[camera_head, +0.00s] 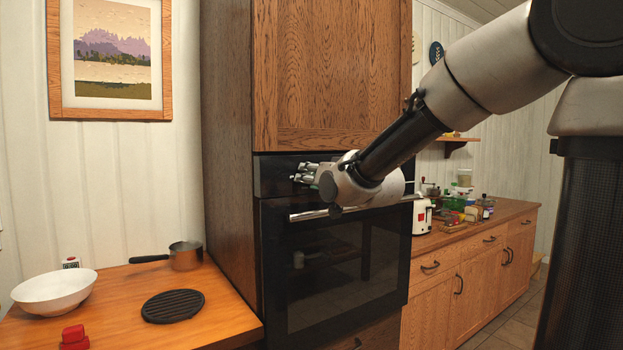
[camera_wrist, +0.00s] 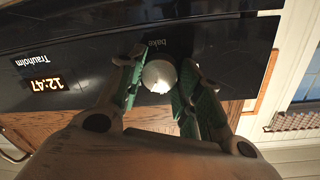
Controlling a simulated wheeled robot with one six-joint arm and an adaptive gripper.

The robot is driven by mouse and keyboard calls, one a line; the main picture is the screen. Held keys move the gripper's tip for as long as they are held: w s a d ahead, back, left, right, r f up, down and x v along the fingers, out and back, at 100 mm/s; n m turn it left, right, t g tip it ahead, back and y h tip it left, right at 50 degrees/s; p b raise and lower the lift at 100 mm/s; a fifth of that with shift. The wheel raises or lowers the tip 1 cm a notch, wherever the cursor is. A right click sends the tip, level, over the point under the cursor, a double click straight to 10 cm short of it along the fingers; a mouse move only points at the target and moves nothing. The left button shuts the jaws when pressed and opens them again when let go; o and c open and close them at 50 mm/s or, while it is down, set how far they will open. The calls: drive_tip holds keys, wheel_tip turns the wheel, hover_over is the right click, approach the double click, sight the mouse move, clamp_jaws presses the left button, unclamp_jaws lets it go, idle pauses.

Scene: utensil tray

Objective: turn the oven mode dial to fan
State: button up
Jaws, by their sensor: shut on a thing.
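The oven (camera_head: 345,265) is black and set into a tall wooden cabinet, with its control panel (camera_head: 272,175) above the door handle. In the wrist view the mode dial (camera_wrist: 159,76) is a round silver knob on the black panel. The word "bake" (camera_wrist: 157,43) shows upside down beside it. My gripper (camera_wrist: 160,64) is shut on the dial, one green-padded finger on each side. In the head view my gripper (camera_head: 308,173) is at the panel and my wrist hides the dial. I cannot read a pointer on the dial, and no "fan" label is visible.
The oven door handle (camera_head: 305,215) runs just below my wrist. A lit clock (camera_wrist: 41,85) reading 12:47 is on the panel. A wooden counter at left holds a white bowl (camera_head: 54,290), a saucepan (camera_head: 186,256) and a black trivet (camera_head: 172,306). A cluttered counter (camera_head: 480,230) stands at right.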

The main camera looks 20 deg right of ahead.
drive_tip(key=shift+d+m+g+y, duration=0.15)
drive_tip(key=shift+m+y, duration=0.2)
drive_tip(key=shift+m, duration=3.55)
drive_tip(key=shift+m+g+y, duration=0.15)
drive_tip(key=shift+m+y, duration=0.2)
drive_tip(key=shift+m, duration=3.55)
drive_tip(key=o, duration=1)
drive_tip(key=shift+o, duration=0.2)
drive_tip(key=v, duration=0.7)
drive_tip(key=shift+s, duration=0.2)
